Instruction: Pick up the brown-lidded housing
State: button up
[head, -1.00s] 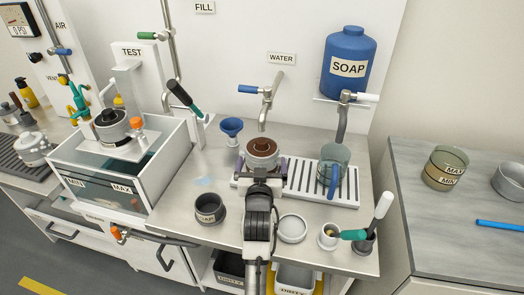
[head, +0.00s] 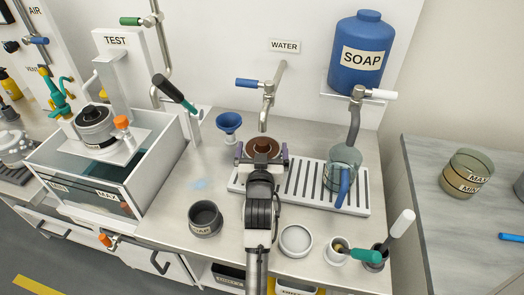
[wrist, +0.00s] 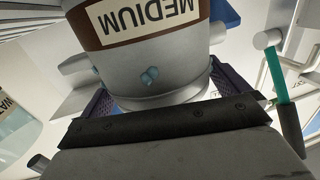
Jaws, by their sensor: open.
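The brown-lidded housing (head: 262,147) stands under the water tap at the left end of the drain rack. In the wrist view the housing (wrist: 165,75) is large and close, a grey metal body with a brown band labelled MEDIUM and small blue-grey fittings. My gripper (head: 263,155) is open, with one purple-grey finger on each side of the housing. The wrist view shows the fingers partly behind the housing's lower body. Whether they touch it cannot be told. My wrist hides the housing's near side in the head view.
The water tap (head: 266,110) hangs just behind and above the housing. A blue funnel (head: 229,124) stands at back left, and a clear jug (head: 342,170) is on the drain rack (head: 300,188) to the right. A dark cup (head: 205,218) and a pale dish (head: 295,241) stand in front.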

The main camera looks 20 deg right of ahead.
jog(key=shift+w+d, duration=0.2)
jog(key=shift+w, duration=0.2)
jog(key=shift+s, duration=0.15)
jog(key=c, duration=0.9)
jog(key=shift+r, duration=0.1)
jog(key=c, duration=0.4)
jog(key=shift+r, duration=0.2)
